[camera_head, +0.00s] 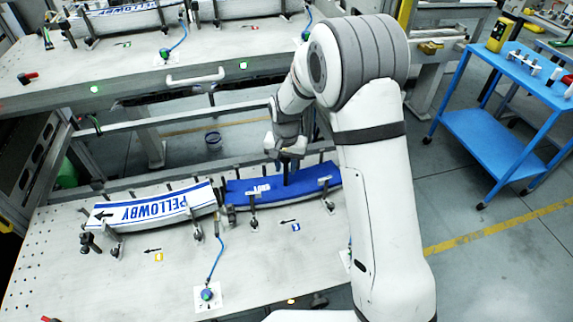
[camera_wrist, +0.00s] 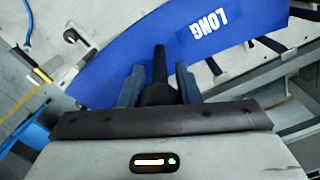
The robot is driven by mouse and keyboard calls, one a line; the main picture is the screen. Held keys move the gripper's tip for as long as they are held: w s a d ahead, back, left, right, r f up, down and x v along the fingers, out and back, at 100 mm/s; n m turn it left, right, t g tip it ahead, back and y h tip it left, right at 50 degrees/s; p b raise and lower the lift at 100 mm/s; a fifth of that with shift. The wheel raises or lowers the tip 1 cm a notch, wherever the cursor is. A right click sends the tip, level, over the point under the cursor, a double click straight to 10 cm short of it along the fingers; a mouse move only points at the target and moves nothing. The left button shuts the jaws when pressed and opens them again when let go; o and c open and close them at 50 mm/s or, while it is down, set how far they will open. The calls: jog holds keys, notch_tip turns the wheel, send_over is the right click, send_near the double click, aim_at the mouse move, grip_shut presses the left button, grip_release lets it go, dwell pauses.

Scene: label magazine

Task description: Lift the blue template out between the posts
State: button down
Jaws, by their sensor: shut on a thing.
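The blue template (camera_head: 308,181) is a curved strip lying on the near bench, in line with a white PELLOWBY strip (camera_head: 150,211). Short dark posts (camera_head: 253,198) stand along its near and far edges. In the wrist view the blue template (camera_wrist: 130,62) carries white lettering that reads LONG upside down. A dark upright handle (camera_wrist: 159,68) stands at the template. My gripper (camera_head: 286,166) is above the blue template, and in the wrist view my gripper (camera_wrist: 158,86) is shut on the dark handle between its two fingers. The template's underside is hidden.
A blue-ended cable (camera_head: 207,294) lies on the near bench in front. A second bench (camera_head: 120,70) with more strips stands behind, across a gap. A blue cart (camera_head: 480,130) stands at the right. Open floor (camera_head: 455,215) lies between.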

jog(key=shift+r+p, duration=3.5)
jog(key=shift+r, duration=3)
jog(key=shift+s, duration=0.1)
